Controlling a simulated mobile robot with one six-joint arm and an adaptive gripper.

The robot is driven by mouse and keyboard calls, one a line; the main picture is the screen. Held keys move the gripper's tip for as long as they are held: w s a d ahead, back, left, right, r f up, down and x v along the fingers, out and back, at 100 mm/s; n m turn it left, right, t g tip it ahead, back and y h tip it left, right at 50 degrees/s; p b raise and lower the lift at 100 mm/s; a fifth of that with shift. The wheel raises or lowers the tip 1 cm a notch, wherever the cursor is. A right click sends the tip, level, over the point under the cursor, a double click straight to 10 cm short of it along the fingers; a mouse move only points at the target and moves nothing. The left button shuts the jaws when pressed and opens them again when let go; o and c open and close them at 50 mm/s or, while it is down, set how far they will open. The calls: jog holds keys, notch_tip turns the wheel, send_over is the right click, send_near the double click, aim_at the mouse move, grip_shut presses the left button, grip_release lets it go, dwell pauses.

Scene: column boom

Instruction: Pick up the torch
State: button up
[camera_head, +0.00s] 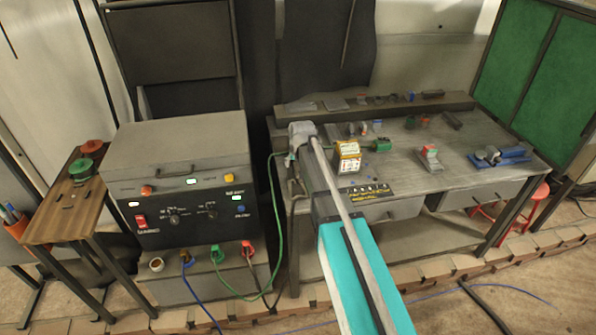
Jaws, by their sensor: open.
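My arm reaches from the bottom of the view up to the left end of the workbench (450,165). My gripper (298,135) is at its far end, over the bench's left front corner; it is open, and its fingers are small and hard to make out. No torch can be told for certain. A green cable (279,255) rises from the welding machine and ends close beside my gripper, where my arm partly hides what it joins. A small green-and-dark object (380,145) lies on the bench to the right of my gripper; I cannot tell whether it is the torch.
The welding machine (190,190) stands left of the bench. A yellow-and-white box (348,157) stands just right of my arm. A red-and-white object (430,158) and a blue vise-like tool (500,156) are farther right.

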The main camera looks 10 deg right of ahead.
jog(key=shift+b+x, duration=1.4)
jog(key=shift+x, duration=0.45)
grip_shut()
